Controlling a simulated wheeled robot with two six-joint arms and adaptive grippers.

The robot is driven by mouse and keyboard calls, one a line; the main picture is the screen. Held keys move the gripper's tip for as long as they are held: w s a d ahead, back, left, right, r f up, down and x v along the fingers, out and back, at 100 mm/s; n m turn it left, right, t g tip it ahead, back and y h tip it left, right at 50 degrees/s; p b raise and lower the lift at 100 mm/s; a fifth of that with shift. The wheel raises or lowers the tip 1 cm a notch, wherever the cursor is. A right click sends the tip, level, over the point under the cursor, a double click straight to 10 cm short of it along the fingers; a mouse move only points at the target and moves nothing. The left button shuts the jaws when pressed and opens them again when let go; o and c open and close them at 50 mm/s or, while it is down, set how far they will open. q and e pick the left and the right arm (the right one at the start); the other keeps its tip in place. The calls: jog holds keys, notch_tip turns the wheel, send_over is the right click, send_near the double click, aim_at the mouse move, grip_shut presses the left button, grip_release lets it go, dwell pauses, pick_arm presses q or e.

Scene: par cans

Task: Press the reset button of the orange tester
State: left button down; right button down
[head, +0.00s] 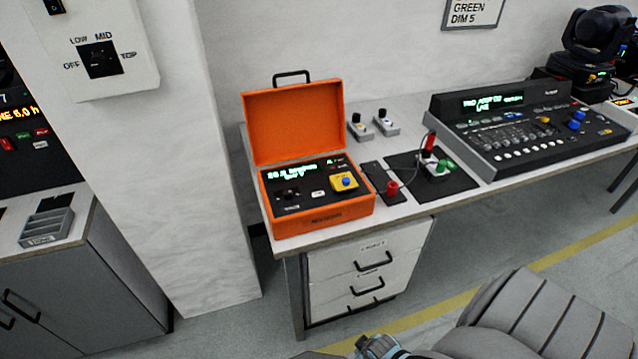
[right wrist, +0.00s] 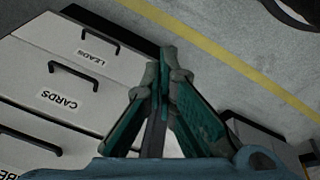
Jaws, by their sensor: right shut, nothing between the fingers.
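The orange tester (head: 322,222) stands open on the left end of the bench in the head view, its lid raised. Its panel has a lit green display, a dark knob (head: 289,195), a small white button (head: 318,194) and a yellow button block (head: 344,182). The labels are too small to tell which is reset. My right gripper shows in the right wrist view (right wrist: 165,70), shut and empty, with the drawer fronts and floor beyond it. Part of it shows at the bottom edge of the head view, below and apart from the tester. My left gripper is not in view.
A drawer unit (head: 365,265) stands under the bench. A wall pillar (head: 190,200) rises left of the tester.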

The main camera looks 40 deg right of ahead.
jog(key=w+d+r+n+t+p, duration=0.2)
jog(key=w+d+r+p, duration=0.1)
jog(key=w+r, duration=0.8)
jog(key=w+d+r+n+t+p, duration=0.2)
jog(key=w+r, duration=0.8)
jog(key=r, duration=0.9)
jog(key=w+d+r+n+t+p, duration=0.1)
jog(key=w+d+r+t+p, duration=0.1)
jog(key=w+r+p, duration=0.4)
jog(key=w+d+r, duration=0.1)
jog(key=w+r, duration=0.4)
jog(key=r, duration=0.4)
jog(key=shift+w+d+r+n, duration=0.3)
jog(key=shift+w+d+n, duration=0.05)
jog(key=shift+d+n, duration=0.05)
jog(key=b, duration=0.6)
send_over(316, 195)
notch_tip(316, 195, down, 8)
jog(key=shift+f+b, duration=0.45)
